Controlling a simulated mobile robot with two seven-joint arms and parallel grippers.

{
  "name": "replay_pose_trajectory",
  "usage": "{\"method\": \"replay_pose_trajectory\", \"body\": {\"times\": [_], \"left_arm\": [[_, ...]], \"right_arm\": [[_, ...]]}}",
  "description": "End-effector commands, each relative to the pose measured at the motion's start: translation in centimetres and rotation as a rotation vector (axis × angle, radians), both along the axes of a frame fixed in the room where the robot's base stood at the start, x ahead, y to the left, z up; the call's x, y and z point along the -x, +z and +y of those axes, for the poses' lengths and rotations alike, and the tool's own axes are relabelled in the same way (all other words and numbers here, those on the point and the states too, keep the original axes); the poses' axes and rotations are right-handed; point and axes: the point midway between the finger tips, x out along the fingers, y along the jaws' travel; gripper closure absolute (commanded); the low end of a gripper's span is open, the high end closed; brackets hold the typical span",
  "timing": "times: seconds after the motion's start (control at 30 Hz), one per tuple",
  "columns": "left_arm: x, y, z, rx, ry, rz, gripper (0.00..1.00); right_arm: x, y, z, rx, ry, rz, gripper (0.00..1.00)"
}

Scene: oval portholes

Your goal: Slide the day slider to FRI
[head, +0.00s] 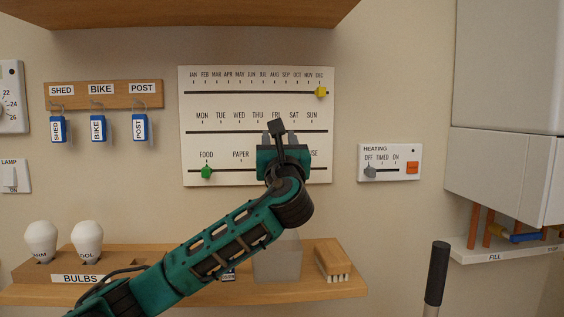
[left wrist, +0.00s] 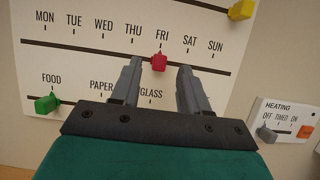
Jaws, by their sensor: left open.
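The day slider is a red knob (left wrist: 159,62) on the middle slot of the white wall panel (head: 225,160). In the left wrist view it sits below the FRI label (left wrist: 162,33), in line with it. In the head view my gripper hides it. My left gripper (head: 276,138) is in front of the panel near FRI. In the left wrist view its two fingers (left wrist: 159,70) are open, one on each side of the red knob, with gaps visible. I cannot tell how deep the fingertips reach. My right gripper is not in view.
A yellow knob (head: 321,92) sits at DEC above, and a green knob (head: 207,172) at FOOD below. The heating panel (head: 390,163) is to the right. Key hooks (head: 103,95) hang at left. A shelf (head: 220,292) with bulbs and a brush (head: 331,260) is below.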

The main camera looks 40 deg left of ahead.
Motion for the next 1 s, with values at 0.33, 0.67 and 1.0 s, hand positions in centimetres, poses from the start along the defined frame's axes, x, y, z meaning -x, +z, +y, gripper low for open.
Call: {"method": "replay_pose_trajectory", "body": {"times": [0.33, 0.67, 1.0], "left_arm": [[5.1, -2.9, -4.3, 0.000, -0.003, 0.000, 0.55], [6.6, -3.5, -5.5, 0.000, 0.000, 0.000, 0.55], [6.5, -3.5, -5.5, 0.000, 0.000, 0.000, 0.55]], "right_arm": [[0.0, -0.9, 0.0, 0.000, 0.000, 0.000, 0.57], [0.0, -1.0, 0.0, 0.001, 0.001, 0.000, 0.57], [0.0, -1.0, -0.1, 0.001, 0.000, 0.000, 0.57]]}}
